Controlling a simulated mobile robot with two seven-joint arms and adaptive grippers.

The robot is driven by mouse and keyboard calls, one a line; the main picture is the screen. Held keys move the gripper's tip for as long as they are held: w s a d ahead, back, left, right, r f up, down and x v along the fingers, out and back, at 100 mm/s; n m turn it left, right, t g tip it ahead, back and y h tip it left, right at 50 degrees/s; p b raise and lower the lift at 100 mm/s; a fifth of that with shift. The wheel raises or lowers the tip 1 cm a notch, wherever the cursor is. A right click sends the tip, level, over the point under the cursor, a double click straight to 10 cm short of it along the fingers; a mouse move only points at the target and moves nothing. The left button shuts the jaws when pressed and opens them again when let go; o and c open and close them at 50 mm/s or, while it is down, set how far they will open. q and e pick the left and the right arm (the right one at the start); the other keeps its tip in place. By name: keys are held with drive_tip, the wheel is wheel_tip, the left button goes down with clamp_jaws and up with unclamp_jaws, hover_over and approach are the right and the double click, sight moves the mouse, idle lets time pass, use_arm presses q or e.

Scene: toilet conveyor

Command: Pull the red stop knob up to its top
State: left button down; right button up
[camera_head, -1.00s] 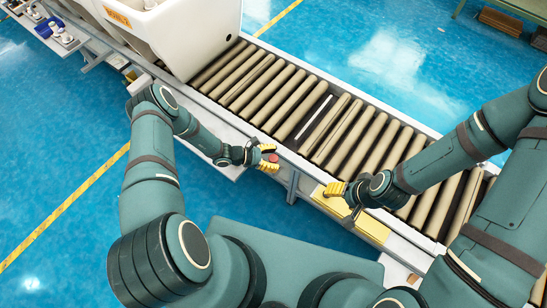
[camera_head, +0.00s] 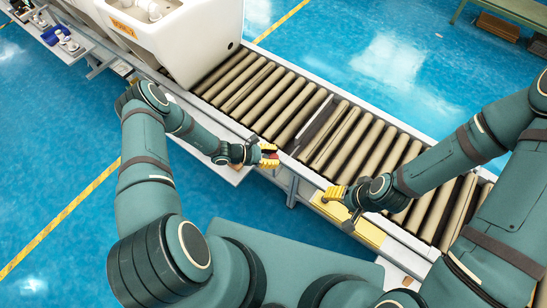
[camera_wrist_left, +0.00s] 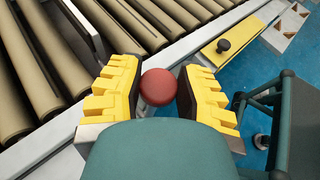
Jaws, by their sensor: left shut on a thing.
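The red stop knob (camera_wrist_left: 158,87) shows as a round red cap between the two yellow fingers in the left wrist view. My left gripper (camera_head: 268,157) is shut on it beside the conveyor's near edge. In the head view the fingers mostly hide the knob, and its stem is hidden in the wrist view. My right gripper (camera_head: 335,193) is over the near rail, to the right of the left gripper and apart from it.
The roller conveyor (camera_head: 270,104) runs diagonally behind both grippers. A white toilet (camera_head: 190,45) with an orange label sits on it at upper left. A yellow plate (camera_wrist_left: 232,38) with a black knob (camera_wrist_left: 223,46) lies along the rail. Blue floor (camera_head: 60,170) is open at left.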

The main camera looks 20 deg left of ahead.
use_arm(q)
drive_tip(key=shift+d, duration=0.1)
drive_tip(key=c, duration=0.6)
unclamp_jaws()
drive_tip(key=v, duration=1.2)
drive_tip(key=shift+f, duration=0.1)
